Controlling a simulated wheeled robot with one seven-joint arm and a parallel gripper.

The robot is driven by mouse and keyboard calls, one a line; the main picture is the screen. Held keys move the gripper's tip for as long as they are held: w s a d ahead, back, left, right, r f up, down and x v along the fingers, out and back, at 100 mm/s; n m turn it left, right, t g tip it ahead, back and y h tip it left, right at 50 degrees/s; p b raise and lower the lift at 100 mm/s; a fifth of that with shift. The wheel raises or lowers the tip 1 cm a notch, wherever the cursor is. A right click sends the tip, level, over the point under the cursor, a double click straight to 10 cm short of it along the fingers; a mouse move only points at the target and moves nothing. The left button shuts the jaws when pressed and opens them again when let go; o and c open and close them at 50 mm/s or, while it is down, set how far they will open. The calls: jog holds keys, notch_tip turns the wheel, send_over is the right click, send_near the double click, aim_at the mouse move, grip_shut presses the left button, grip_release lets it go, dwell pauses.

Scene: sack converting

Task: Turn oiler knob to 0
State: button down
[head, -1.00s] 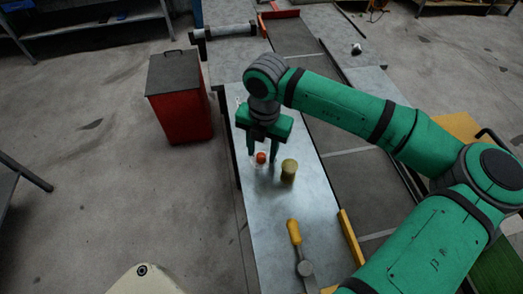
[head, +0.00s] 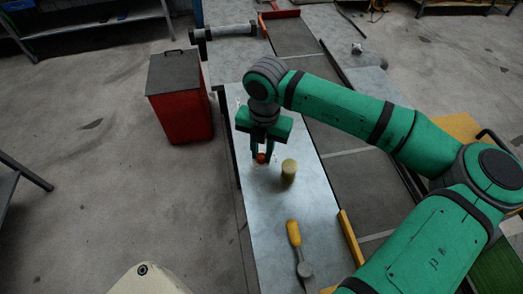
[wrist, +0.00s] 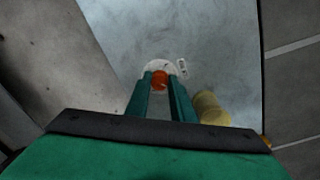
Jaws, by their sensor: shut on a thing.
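The oiler knob is a small orange-red knob (head: 261,157) on the light metal bench top. In the wrist view the knob (wrist: 160,80) sits on a round pale dial plate (wrist: 158,67) with a small white label beside it. The markings on the dial are too small to read. My gripper (head: 257,158) points down over the bench, with its two green fingers on either side of the knob and shut on it. In the wrist view the fingertips (wrist: 160,84) close around the knob.
A yellow-olive cylinder (head: 288,172) stands close to the right of the knob. A yellow-handled tool (head: 295,240) lies nearer on the bench (head: 262,215). A red bin (head: 182,100) stands on the floor to the left. A dark strip (head: 350,175) runs along the right.

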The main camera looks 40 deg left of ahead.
jog(key=n, duration=0.8)
jog(key=shift+a+n, duration=0.1)
jog(key=shift+n, duration=0.2)
jog(key=n, duration=0.9)
jog(key=shift+h, duration=0.3)
jog(key=n, duration=0.4)
jog(key=shift+n, duration=0.3)
jog(key=n, duration=0.4)
jog(key=shift+s+n, duration=0.1)
jog(key=shift+n, duration=0.2)
jog(key=n, duration=0.4)
jog(key=shift+n, duration=2.2)
